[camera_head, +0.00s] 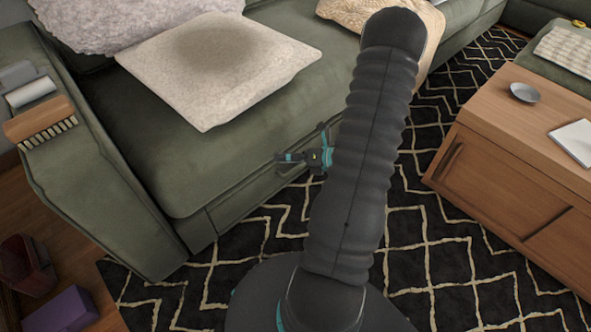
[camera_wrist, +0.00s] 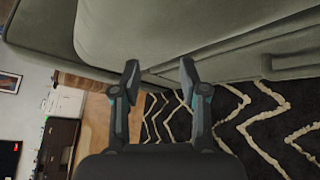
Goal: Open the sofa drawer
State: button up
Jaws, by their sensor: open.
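The green sofa (camera_head: 165,145) fills the left and middle of the head view. Its drawer front (camera_head: 238,207) is the low panel under the seat cushion and looks shut against the base. A handle-like raised strip (camera_wrist: 292,66) shows on the sofa's lower front at the right of the wrist view. My gripper (camera_head: 301,143) is beside the sofa front, partly hidden by my arm. In the wrist view my gripper (camera_wrist: 160,65) has its two fingers apart with nothing between them. The fingertips point at the sofa's lower front, left of the strip; contact cannot be told.
A patterned black rug (camera_head: 440,235) covers the floor before the sofa. A wooden coffee table (camera_head: 500,150) stands at the right. A white pillow (camera_head: 215,65) lies on the seat. A brush (camera_head: 40,120) rests on the armrest. A purple box (camera_head: 65,308) is at lower left.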

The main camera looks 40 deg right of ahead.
jog(key=s+d+f+m+t+h, duration=0.3)
jog(key=s+d+f+m+h, duration=0.15)
jog(key=d+f+m, duration=0.4)
jog(key=m+t+h, duration=0.1)
jog(key=m+h, duration=0.3)
jog(key=m, duration=0.2)
send_near(296, 167)
jog(key=shift+n, duration=0.25)
jog(key=x, duration=0.6)
jog(key=f+b+x, duration=0.1)
jog(key=x, duration=0.3)
jog(key=shift+a, duration=0.1)
grip_shut()
